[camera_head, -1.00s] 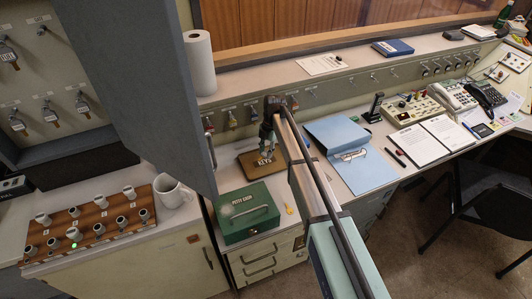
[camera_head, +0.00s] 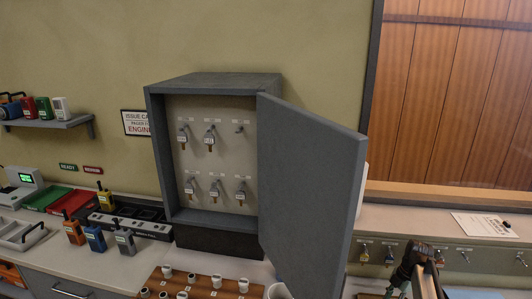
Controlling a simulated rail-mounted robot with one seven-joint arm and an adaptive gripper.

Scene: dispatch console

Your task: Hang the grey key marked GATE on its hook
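The grey key cabinet (camera_head: 212,83) stands open on the counter, its door (camera_head: 312,190) swung out to the right. Inside are two rows of labelled hooks. The top row has hanging keys at left (camera_head: 183,139) and middle (camera_head: 209,140); its right hook (camera_head: 239,129) is bare. All the lower-row hooks carry keys (camera_head: 214,190). The labels are too small to read, and I cannot make out a key marked GATE. My gripper (camera_head: 397,288) is low at the right, beyond the door, over a brown tray. Its fingertips are too small and dark to judge.
The cabinet door stands between the cabinet's inside and my gripper. Another hook row under the ledge holds a yellow-tagged key (camera_head: 364,253) and bare hooks (camera_head: 465,257). A wooden board of white-topped knobs (camera_head: 205,291) and a mug (camera_head: 279,291) are below. Radios (camera_head: 95,238) stand left.

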